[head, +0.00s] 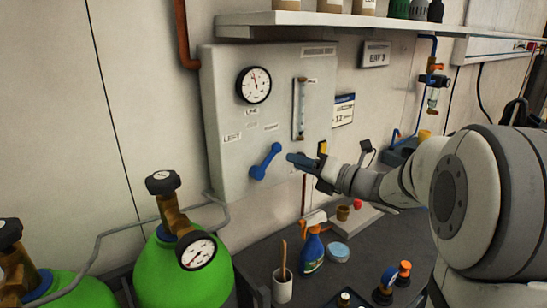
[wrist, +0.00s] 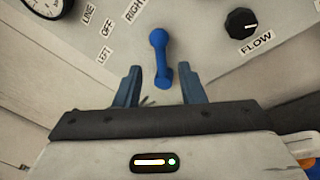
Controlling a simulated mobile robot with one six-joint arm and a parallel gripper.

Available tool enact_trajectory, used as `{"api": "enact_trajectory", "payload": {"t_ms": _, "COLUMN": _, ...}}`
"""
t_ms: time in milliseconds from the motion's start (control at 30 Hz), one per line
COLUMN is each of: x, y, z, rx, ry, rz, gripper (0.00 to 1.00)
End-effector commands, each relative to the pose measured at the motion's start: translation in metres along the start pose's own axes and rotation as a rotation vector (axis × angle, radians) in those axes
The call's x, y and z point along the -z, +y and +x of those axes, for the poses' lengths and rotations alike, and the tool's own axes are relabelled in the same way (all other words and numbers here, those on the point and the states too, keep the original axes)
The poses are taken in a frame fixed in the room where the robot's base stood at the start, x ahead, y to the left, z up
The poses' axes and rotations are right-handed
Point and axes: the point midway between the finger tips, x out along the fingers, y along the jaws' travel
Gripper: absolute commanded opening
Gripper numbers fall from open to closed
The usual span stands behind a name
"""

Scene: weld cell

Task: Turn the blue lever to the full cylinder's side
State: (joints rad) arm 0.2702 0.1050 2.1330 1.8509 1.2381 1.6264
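The blue lever (head: 266,161) sits on the grey wall panel (head: 225,90), slanted from lower left to upper right. It also shows in the wrist view (wrist: 160,58), below the LEFT, OFF and RIGHT labels. My gripper (head: 291,160) is just right of the lever, apparently clear of it. In the wrist view my gripper (wrist: 158,88) has its blue fingers spread and empty, one on each side of the lever's near end. The right-hand green cylinder (head: 180,280) has a gauge (head: 197,251) whose reading is too small to tell. The left-hand green cylinder (head: 75,290) is partly cut off; its gauge face is not visible.
A round line gauge (head: 254,85) and a flow tube (head: 299,108) are on the panel. A black FLOW knob (wrist: 242,23) is near the lever. A shelf (head: 330,22) juts out above. A blue spray bottle (head: 312,250) and a white cup (head: 282,287) stand below.

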Motion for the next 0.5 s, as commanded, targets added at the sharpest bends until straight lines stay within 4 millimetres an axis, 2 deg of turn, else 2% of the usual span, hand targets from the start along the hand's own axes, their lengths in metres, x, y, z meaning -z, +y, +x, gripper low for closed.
{"api": "enact_trajectory", "payload": {"t_ms": 100, "x": 0.000, "y": 0.002, "z": 0.022, "rx": -0.002, "ry": 0.005, "rz": 0.000, "gripper": 0.36}}
{"api": "enact_trajectory", "payload": {"t_ms": 300, "x": 0.000, "y": 0.001, "z": 0.050, "rx": 0.000, "ry": 0.004, "rz": -0.002, "gripper": 0.36}}
{"api": "enact_trajectory", "payload": {"t_ms": 500, "x": 0.001, "y": 0.001, "z": 0.061, "rx": 0.001, "ry": 0.003, "rz": -0.003, "gripper": 0.36}}
